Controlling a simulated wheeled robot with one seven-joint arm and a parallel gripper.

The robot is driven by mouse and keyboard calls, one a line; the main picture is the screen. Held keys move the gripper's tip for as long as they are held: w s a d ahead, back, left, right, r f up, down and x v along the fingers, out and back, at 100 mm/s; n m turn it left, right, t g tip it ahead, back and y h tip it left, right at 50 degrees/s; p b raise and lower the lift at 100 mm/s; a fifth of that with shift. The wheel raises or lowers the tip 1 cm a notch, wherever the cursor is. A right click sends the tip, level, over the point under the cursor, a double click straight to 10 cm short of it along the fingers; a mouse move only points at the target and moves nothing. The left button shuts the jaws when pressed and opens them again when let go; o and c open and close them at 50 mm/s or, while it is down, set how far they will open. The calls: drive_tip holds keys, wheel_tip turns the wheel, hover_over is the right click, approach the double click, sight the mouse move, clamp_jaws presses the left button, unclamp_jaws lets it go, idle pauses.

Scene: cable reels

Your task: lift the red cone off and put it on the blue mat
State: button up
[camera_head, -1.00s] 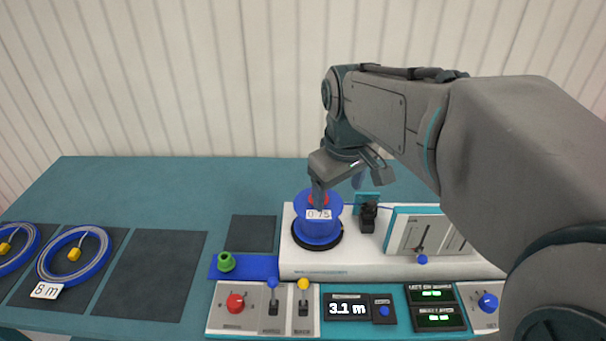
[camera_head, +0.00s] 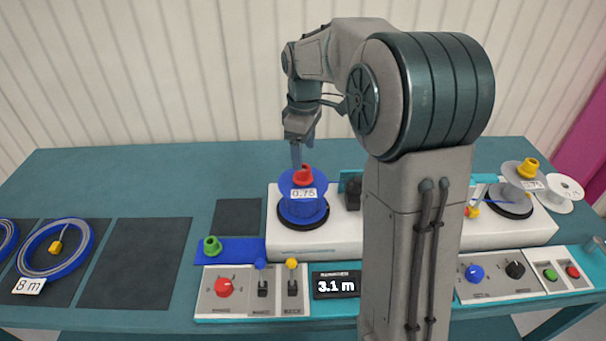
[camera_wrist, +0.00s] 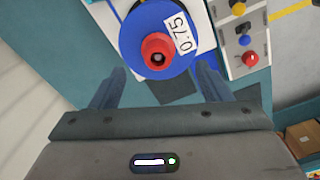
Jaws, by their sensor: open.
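The red cone (camera_head: 303,174) sits on top of the blue reel (camera_head: 302,208) labelled 0.75, on the white machine. In the wrist view the red cone (camera_wrist: 157,52) lies ahead of my fingers, on the reel's blue face (camera_wrist: 150,18). My gripper (camera_head: 298,160) is beside and slightly above the cone in the head view. In the wrist view my gripper (camera_wrist: 158,85) is open with nothing between its fingers. The blue mat (camera_head: 240,250) lies left of the machine, with a green cone (camera_head: 212,246) on its left part.
A control panel (camera_head: 280,292) with knobs and levers runs along the front. A grey reel with a yellow cone (camera_head: 527,168) stands at the right. Blue cable coils (camera_head: 55,248) lie on dark pads at the left. One dark pad (camera_head: 135,262) is bare.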

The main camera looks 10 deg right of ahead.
sight(303, 170)
drive_tip(key=shift+w+f+p, duration=0.2)
drive_tip(key=shift+f+p, duration=0.5)
drive_tip(key=shift+f, duration=3.1)
drive_tip(key=c, duration=1.1)
